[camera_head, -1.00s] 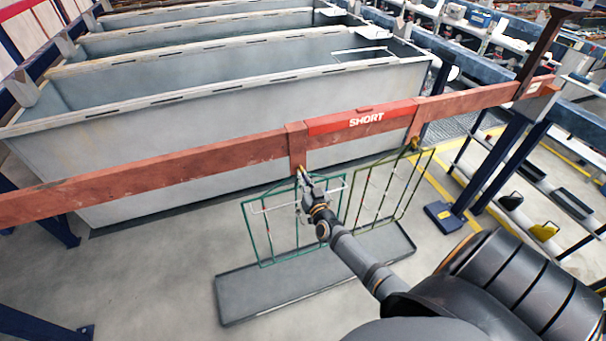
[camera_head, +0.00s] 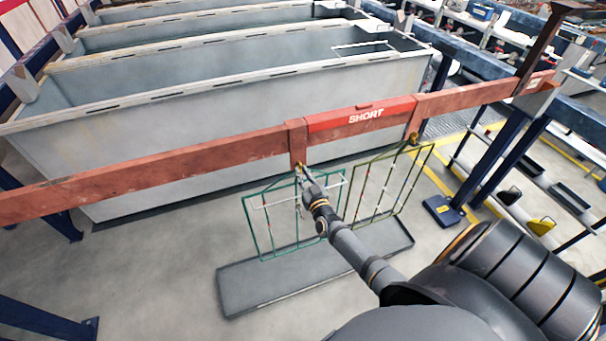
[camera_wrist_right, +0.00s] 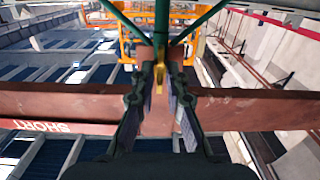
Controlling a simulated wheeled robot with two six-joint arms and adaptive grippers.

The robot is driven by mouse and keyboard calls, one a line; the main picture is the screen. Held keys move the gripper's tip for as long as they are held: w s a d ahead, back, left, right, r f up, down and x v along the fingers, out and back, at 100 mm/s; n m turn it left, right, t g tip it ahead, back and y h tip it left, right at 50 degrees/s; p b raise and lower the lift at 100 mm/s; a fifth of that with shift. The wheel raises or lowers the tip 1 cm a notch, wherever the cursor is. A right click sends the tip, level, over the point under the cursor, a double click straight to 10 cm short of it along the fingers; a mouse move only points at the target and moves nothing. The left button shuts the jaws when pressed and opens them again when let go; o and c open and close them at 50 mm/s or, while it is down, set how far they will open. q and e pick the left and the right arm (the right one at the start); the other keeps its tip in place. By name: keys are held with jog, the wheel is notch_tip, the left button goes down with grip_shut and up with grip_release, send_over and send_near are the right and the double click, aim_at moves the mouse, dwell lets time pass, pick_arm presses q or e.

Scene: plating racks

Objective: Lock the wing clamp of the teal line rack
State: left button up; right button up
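The teal line rack (camera_head: 253,226) is a thin green wire frame hanging below the red-brown beam (camera_head: 150,176). Its small brass wing clamp (camera_head: 298,166) is at the beam's lower edge, by a bracket. In the right wrist view the brass clamp (camera_wrist_right: 159,78) stands upright between my fingertips, in front of the beam and below the rack's green bars (camera_wrist_right: 133,22). My right gripper (camera_head: 303,175) is just below the clamp. In the wrist view the fingers (camera_wrist_right: 160,82) are apart on both sides of the brass, with narrow gaps. My left gripper is not in view.
A second, olive-green rack (camera_head: 374,212) hangs to the right, with its own brass clamp (camera_head: 413,139). A red SHORT label (camera_head: 362,117) is on the beam. A grey tray (camera_head: 240,302) lies below the racks. Large grey tanks (camera_head: 130,140) stand behind the beam.

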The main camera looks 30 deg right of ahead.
jog(key=shift+o, duration=1)
jog(key=v, duration=1.2)
